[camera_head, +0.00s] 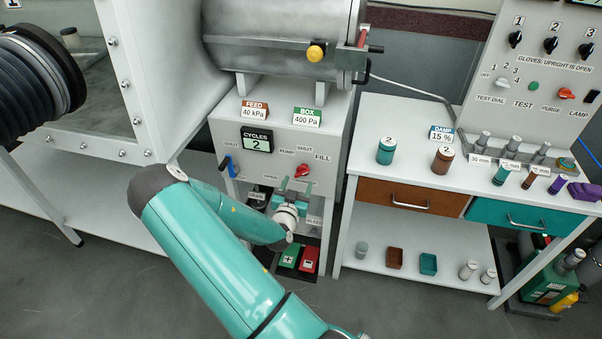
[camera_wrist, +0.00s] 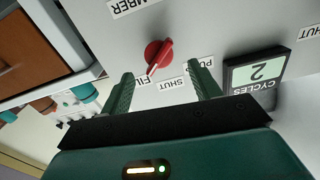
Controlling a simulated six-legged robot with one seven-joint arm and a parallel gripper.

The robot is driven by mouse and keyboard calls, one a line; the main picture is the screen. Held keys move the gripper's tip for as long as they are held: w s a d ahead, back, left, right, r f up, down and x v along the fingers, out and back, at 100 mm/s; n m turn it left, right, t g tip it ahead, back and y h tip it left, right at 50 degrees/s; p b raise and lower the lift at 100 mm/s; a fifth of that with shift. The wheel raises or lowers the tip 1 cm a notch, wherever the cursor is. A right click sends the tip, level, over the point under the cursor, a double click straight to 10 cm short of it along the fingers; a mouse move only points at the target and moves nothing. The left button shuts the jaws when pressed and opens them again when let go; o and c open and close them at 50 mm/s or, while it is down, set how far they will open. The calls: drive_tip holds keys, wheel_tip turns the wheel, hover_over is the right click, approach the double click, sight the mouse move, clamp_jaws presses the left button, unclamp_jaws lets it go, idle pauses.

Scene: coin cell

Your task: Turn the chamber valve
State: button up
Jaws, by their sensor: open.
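The chamber valve is a red knob (camera_wrist: 158,54) on a pale panel, upside down in the wrist view, under a partly cut-off label ending in "MBER". Labels FILL, SHUT and a partly hidden PUMP lie around it. Its white pointer mark points toward the FILL label's end, near SHUT. In the head view the knob (camera_head: 303,170) is on the white cabinet front. My gripper (camera_wrist: 163,82) is open and empty, its two green fingers on either side of the knob's line but short of it, apparently not touching. My gripper (camera_head: 296,185) is just below the knob in the head view.
A cycles display (camera_head: 257,140) reading 2 and a blue handle (camera_head: 230,166) are left of the valve. Green and red boxes (camera_head: 309,259) lie below. A white bench (camera_head: 400,113) with jars and drawers stands right. A large glove box (camera_head: 160,70) stands left.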

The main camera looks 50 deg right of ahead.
sight(300, 175)
drive_tip(key=x, duration=0.6)
drive_tip(key=shift+w+d, duration=0.1)
drive_tip(key=shift+d, duration=0.2)
drive_tip(key=c, duration=1)
drive_tip(key=shift+o, duration=0.2)
drive_tip(key=shift+n, duration=0.5)
drive_tip(key=n, duration=0.4)
drive_tip(key=shift+a+n, duration=0.1)
drive_tip(key=shift+n, duration=0.2)
drive_tip(key=n, duration=0.4)
drive_tip(key=shift+w+n, duration=0.1)
drive_tip(key=shift+n, duration=0.2)
drive_tip(key=n, duration=0.4)
drive_tip(key=shift+n, duration=0.3)
drive_tip(key=n, duration=0.5)
drive_tip(key=shift+f, duration=0.15)
